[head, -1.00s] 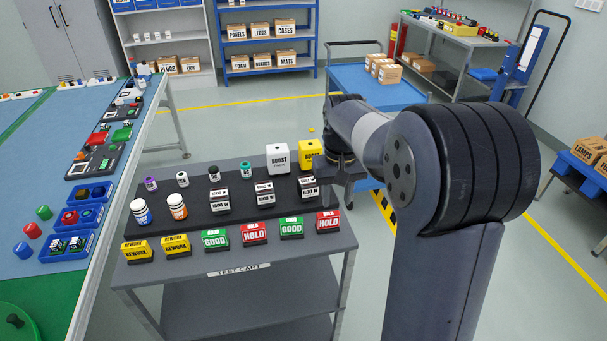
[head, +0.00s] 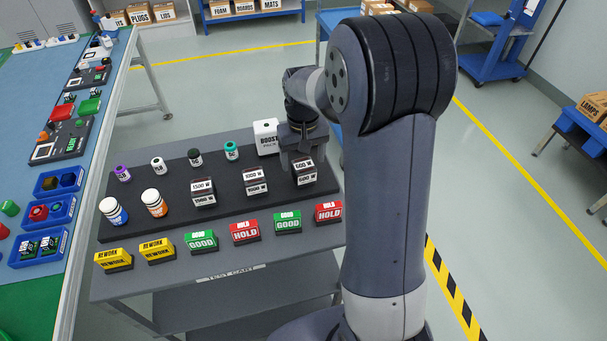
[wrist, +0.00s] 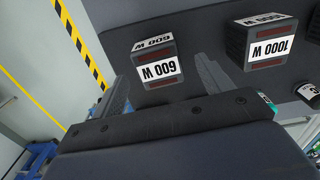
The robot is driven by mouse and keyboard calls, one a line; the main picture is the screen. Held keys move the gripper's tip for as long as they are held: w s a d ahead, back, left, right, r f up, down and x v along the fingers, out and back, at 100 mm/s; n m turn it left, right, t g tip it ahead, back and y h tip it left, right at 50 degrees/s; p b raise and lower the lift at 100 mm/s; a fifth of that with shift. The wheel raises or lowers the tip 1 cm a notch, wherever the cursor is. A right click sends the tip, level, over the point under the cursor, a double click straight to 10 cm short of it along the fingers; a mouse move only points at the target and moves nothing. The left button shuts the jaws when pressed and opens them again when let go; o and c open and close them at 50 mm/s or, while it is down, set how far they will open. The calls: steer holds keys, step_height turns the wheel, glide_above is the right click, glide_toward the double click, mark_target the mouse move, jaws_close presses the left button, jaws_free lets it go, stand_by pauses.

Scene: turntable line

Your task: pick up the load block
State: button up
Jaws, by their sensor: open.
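Three dark load blocks with white labels stand in a row on the black mat (head: 225,207) of the test cart: 1500 W (head: 203,193), 1000 W (head: 256,182) and 600 W (head: 305,173). My gripper (head: 299,157) is just above and behind the 600 W block, pointing down. In the wrist view my open gripper (wrist: 163,68) has one finger on each side of the 600 W block (wrist: 155,62), with visible gaps. The 1000 W block (wrist: 268,42) stands to the right of the right finger. I cannot tell how far down the fingers reach.
The white boost pack (head: 266,137) stands behind and left of my gripper. Small capped bottles (head: 231,151) line the mat's back. Hold (head: 328,211), good and rework signs line the cart's front. A blue-topped table (head: 70,130) is at left.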

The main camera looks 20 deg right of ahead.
mark_target(304, 165)
step_height(304, 165, down, 3)
steer(key=shift+f, duration=0.2)
steer(key=shift+r, duration=0.1)
steer(key=c, duration=1.4)
steer(key=shift+c, duration=0.2)
